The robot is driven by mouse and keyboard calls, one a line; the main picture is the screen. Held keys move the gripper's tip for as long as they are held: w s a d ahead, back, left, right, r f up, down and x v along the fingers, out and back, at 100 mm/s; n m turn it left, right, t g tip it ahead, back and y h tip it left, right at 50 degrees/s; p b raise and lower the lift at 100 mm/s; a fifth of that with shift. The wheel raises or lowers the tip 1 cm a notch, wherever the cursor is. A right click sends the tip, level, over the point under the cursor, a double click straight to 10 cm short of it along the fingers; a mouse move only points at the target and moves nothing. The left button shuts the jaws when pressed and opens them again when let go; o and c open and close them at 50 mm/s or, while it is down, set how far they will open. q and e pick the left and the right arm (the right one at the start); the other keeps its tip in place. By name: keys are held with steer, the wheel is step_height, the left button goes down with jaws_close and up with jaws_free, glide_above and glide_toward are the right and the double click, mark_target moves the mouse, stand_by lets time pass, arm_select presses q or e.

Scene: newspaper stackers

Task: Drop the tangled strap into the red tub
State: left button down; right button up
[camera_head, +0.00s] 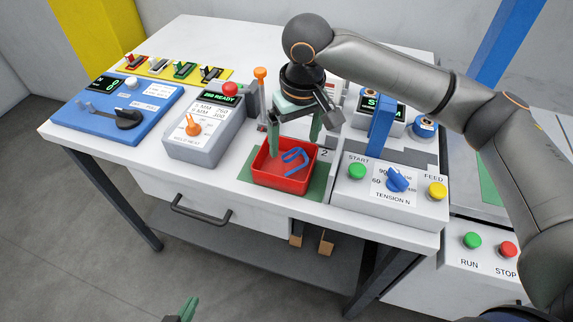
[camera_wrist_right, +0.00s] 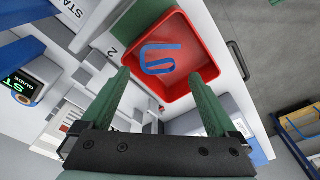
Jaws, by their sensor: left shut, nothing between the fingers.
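The red tub (camera_head: 283,189) stands on a green mat (camera_head: 255,192) at the front middle of the white table. The tangled strap (camera_head: 292,159), a bent blue loop, lies inside the tub; it also shows there in the right wrist view (camera_wrist_right: 160,66). My right gripper (camera_head: 295,147) is above the tub, fingers pointing down. Its two green fingers (camera_wrist_right: 160,76) are wide apart, with nothing held between them. My left gripper (camera_head: 188,309) shows only as a green tip at the bottom edge of the head view, shut and empty, away from the table.
A grey heat-seal box (camera_head: 204,128) stands left of the tub, with a blue panel (camera_head: 118,108) beyond it. A control box (camera_head: 390,190) with buttons and a dial stands close on the right. Several coloured switches (camera_head: 182,69) line the back left.

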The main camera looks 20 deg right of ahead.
steer(key=shift+o, duration=0.2)
arm_select(q)
steer(key=shift+s+a+r+p, duration=0.2)
steer(key=shift+s+a+p, duration=0.4)
steer(key=shift+p, duration=0.3)
arm_select(e)
step_height(320, 180, up, 12)
steer(key=s, duration=0.1)
steer(key=shift+s+d+r, duration=0.15)
steer(key=shift+s+r, duration=0.1)
arm_select(q)
steer(key=shift+w+r, duration=0.1)
